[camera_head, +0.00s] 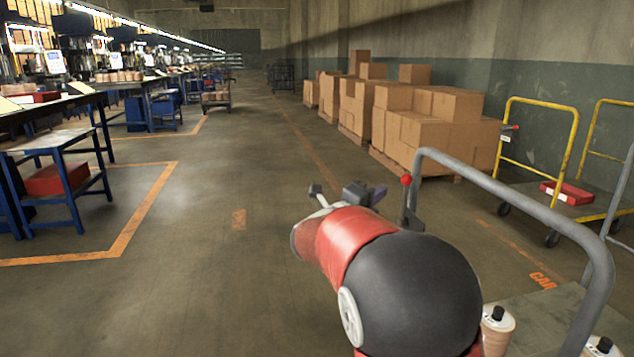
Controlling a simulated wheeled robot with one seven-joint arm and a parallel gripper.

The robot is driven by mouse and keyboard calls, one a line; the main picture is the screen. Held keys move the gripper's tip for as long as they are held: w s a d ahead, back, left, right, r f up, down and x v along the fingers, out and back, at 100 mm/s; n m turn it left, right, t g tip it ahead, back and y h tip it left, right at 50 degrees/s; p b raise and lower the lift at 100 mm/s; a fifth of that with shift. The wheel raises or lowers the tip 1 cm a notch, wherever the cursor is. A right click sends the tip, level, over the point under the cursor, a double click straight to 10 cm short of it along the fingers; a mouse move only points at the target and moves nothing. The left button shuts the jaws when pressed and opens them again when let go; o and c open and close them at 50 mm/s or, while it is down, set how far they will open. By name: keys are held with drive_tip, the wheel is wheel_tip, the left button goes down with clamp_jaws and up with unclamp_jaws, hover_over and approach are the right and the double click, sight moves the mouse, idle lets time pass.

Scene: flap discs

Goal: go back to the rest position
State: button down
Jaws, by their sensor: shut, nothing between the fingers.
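My arm, red and black, reaches up from the lower middle of the head view. My gripper (352,194) shows only in part past the red link, as small dark grey pieces; the rest is hidden behind the arm. It looks shut, and I see nothing held in it. Its small pieces stand out against the grey floor, apart from the boxes behind.
Workbenches (60,105) line the left, with a red box (56,178) on a blue stand. Stacked cardboard boxes (430,120) stand by the right wall. A yellow-handled cart (548,195) and a grey handrail (520,197) are at right. The middle aisle floor (215,290) is clear.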

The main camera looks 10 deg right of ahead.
drive_tip(key=s+d+f+m+g+y, duration=0.1)
drive_tip(key=s+f+m+g+y, duration=0.3)
drive_tip(key=s+m, duration=0.7)
drive_tip(key=s+d+f+m+g+y, duration=0.1)
drive_tip(key=s+f+m+g+y, duration=0.25)
drive_tip(key=s+m, duration=0.8)
drive_tip(key=s+a+f+m+t+y, duration=0.1)
drive_tip(key=s+a+f+m+y, duration=0.2)
drive_tip(key=s+a+m, duration=0.3)
drive_tip(key=s+a+f+m+t+y, duration=0.1)
drive_tip(key=s+a+f+m+y, duration=0.2)
drive_tip(key=m, duration=0.9)
drive_tip(key=s+a+y, duration=0.2)
drive_tip(key=s+a, duration=0.1)
drive_tip(key=shift+s+a+f, duration=0.15)
drive_tip(key=shift+s+a, duration=0.1)
drive_tip(key=shift+a, duration=0.1)
